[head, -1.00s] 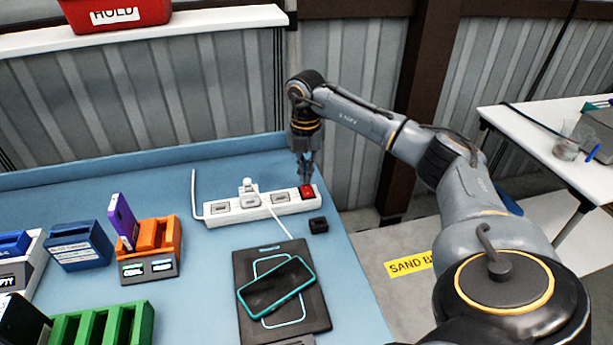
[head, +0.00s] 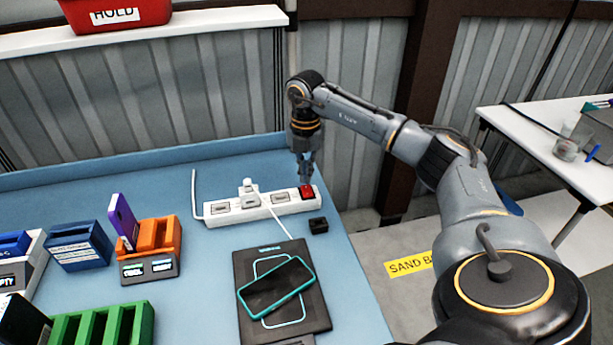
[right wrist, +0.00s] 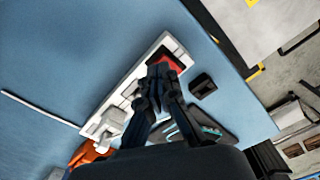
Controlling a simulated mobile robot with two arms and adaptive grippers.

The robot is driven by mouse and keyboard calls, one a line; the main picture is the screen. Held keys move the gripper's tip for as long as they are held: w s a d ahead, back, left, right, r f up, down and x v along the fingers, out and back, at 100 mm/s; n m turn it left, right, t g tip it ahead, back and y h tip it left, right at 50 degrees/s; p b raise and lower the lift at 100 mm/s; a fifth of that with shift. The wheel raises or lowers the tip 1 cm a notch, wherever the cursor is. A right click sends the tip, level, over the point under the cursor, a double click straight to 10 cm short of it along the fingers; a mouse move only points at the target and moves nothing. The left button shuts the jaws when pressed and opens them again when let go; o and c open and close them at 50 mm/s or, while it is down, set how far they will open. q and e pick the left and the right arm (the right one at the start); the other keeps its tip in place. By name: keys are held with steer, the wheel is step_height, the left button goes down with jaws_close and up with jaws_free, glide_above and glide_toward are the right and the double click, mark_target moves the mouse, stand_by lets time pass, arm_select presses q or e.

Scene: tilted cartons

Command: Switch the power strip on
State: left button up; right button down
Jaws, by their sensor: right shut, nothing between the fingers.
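The white power strip (head: 236,211) lies on the blue table near its back right, with a plug (head: 249,196) in one socket. Its red switch (head: 307,192) is at the strip's right end; the switch also shows in the right wrist view (right wrist: 172,55). My right gripper (head: 304,182) is shut and empty, pointing down with its tips right at the red switch. In the right wrist view its fingertips (right wrist: 163,70) overlap the lower part of the switch; I cannot tell whether they touch it. My left gripper is not in view.
A small black block (head: 318,225) sits just in front of the switch end. A black pad (head: 285,328) with a teal-edged phone (head: 276,287) lies nearer. Orange (head: 160,236), blue (head: 80,247) and green (head: 103,325) holders stand at left.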

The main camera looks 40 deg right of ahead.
mark_target(306, 186)
steer(key=shift+s+f+b, duration=0.1)
steer(key=shift+f+b, duration=0.55)
steer(key=shift+f, duration=0.55)
stand_by(0.7)
steer(key=shift+r+p, duration=2.95)
steer(key=shift+r, duration=0.55)
